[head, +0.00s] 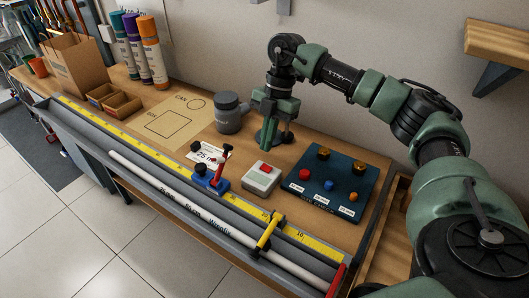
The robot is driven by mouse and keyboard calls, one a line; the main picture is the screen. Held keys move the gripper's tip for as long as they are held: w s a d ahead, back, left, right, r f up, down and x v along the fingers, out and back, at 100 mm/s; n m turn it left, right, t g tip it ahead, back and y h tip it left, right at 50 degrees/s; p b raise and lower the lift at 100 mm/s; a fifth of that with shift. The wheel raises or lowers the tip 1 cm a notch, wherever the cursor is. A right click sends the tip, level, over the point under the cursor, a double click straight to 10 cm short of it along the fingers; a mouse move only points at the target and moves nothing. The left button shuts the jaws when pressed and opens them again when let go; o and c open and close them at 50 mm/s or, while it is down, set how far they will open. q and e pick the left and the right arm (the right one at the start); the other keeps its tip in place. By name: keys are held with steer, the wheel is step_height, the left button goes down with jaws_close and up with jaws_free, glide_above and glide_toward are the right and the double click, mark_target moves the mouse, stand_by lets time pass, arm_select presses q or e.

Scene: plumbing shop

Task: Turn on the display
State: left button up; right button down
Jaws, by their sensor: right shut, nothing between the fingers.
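A light grey box with a red button (262,176) stands on the workbench in the middle right of the head view. To its right lies a dark blue panel (340,172) with red, blue and orange round pieces, two brass-coloured fittings and small white labels. No lit screen shows, and I cannot tell from the picture which item is the display. My right gripper (272,142) points down over the bench, behind the button box and apart from it. It is shut and empty. My left gripper is out of view.
A grey lidded mug-like container (229,112) stands just left of my right gripper. A blue clamp with a red handle (211,180) sits left of the button box. A yellow ruler (150,154) and a white pipe (190,212) run along the front. A wall shelf (497,42) is at upper right.

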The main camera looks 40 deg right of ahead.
mark_target(262, 165)
steer(key=x, duration=0.4)
steer(key=shift+w+d+f+p, duration=0.1)
steer(key=shift+w+d+p, duration=0.15)
steer(key=shift+d+p, duration=0.1)
steer(key=shift+w+f, duration=0.1)
steer(key=shift+f, duration=0.5)
steer(key=shift+w+a+f, duration=0.1)
steer(key=shift+f, duration=0.25)
steer(key=shift+s+p, duration=0.2)
steer(key=shift+p, duration=0.1)
steer(key=shift+s+d+r+p, duration=0.15)
steer(key=shift+s+d+p, duration=0.1)
steer(key=shift+s+p, duration=0.25)
steer(key=shift+s, duration=0.1)
